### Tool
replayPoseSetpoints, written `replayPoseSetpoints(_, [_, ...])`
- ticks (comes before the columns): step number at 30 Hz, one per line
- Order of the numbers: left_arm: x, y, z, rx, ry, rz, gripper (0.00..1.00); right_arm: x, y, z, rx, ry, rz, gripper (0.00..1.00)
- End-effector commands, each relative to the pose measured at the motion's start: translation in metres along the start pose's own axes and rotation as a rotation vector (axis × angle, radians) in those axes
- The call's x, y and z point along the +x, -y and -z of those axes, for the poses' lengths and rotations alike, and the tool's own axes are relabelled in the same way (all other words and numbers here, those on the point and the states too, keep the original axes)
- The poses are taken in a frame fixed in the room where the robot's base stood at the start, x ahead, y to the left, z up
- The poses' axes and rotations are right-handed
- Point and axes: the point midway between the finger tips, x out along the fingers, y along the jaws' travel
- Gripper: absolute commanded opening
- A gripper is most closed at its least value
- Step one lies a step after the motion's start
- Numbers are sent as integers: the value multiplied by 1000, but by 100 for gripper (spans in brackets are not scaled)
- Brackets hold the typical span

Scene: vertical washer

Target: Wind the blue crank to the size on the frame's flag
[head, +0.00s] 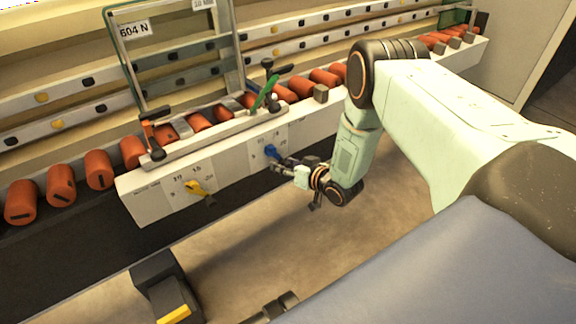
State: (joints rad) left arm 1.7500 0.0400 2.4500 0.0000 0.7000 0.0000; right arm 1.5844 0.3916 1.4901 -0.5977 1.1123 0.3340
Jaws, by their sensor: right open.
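The blue crank (270,151) sits on the white front panel of the washer, beside a small printed dial scale whose numbers are too small to read surely. My right gripper (279,162) is open, with its fingertips right at the crank's lower right side. I cannot tell whether they touch it or straddle it. The glass frame (124,62) stands upright in the machine, with a label reading 604 N. A small white flag (203,4) at its top right is cut by the picture edge and seems to read 10 MM. My left gripper is not in view.
A yellow crank (195,187) sits on a similar dial to the left. A green lever (265,94) stands above the blue crank. Orange rollers (99,169) line the conveyor. A dark block with a yellow strip (174,314) is on the floor. The floor before the panel is otherwise mostly open.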

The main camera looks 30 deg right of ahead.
Motion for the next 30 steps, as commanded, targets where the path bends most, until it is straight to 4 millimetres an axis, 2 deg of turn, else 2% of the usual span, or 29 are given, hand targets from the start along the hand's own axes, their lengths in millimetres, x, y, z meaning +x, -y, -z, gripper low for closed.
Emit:
replayPoseSetpoints(5, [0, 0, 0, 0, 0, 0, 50, -13, -2, 0, 3, 1, -4, 46])
replayPoseSetpoints(18, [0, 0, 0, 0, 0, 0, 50, -92, -1, 1, 7, -2, -4, 46])
replayPoseSetpoints(21, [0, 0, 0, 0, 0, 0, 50, -104, -2, 1, 4, -1, -5, 46])
replayPoseSetpoints(30, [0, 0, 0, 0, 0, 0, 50, -120, 0, 0, 1, -1, 0, 46])
